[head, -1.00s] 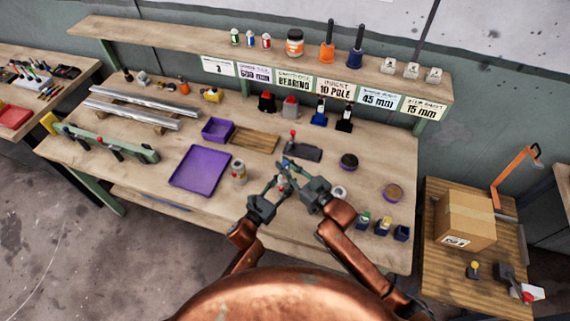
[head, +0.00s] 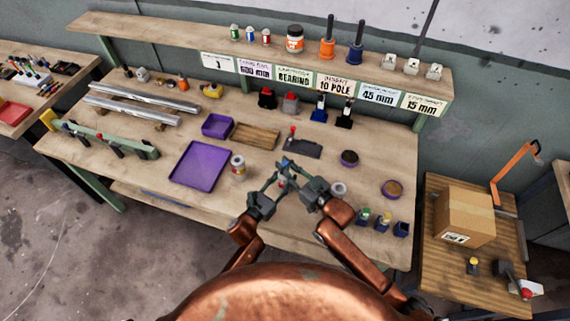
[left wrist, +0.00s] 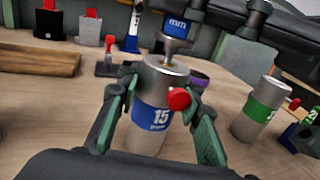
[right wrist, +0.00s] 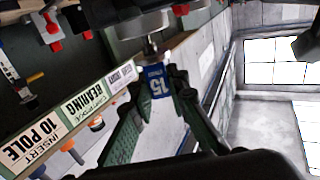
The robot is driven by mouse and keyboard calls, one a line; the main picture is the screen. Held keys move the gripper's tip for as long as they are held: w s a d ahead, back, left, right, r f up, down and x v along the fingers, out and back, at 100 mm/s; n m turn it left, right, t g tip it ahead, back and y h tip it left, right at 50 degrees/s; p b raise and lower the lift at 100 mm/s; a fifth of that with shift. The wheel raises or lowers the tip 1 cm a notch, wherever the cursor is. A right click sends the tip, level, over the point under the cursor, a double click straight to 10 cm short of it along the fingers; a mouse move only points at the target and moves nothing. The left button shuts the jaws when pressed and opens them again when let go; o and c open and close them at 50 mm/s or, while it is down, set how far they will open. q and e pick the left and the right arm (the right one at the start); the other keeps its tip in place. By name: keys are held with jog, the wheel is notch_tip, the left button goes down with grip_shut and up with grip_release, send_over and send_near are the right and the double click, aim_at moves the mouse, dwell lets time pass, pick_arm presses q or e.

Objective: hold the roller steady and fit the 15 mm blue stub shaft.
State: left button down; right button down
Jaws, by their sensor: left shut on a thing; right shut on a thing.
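My left gripper (left wrist: 158,115) is shut on the roller (left wrist: 146,142), a silver cylinder with a blue "15" label and a red knob on its side. It stands roughly upright between the fingers. My right gripper (right wrist: 158,82) is shut on the blue-labelled stub shaft (right wrist: 157,88), which also shows above the roller in the left wrist view (left wrist: 176,27). The shaft's thin metal end meets the middle of the roller's top face. I cannot tell how deep it sits. In the head view the two grippers meet above the table's front part, and their fingers hide much of both parts.
A green-labelled cylinder (left wrist: 258,109) stands right of the roller. A can (head: 238,168) and a purple tray (head: 198,167) lie to the left. Small bins (head: 382,224) stand at the right front. A black fixture with a red knob (head: 302,148) stands behind the grippers.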

jog(key=shift+f, duration=1)
jog(key=c, duration=1.8)
grip_release()
jog(key=v, duration=1.2)
pick_arm(q)
jog(key=c, duration=1.3)
grip_release()
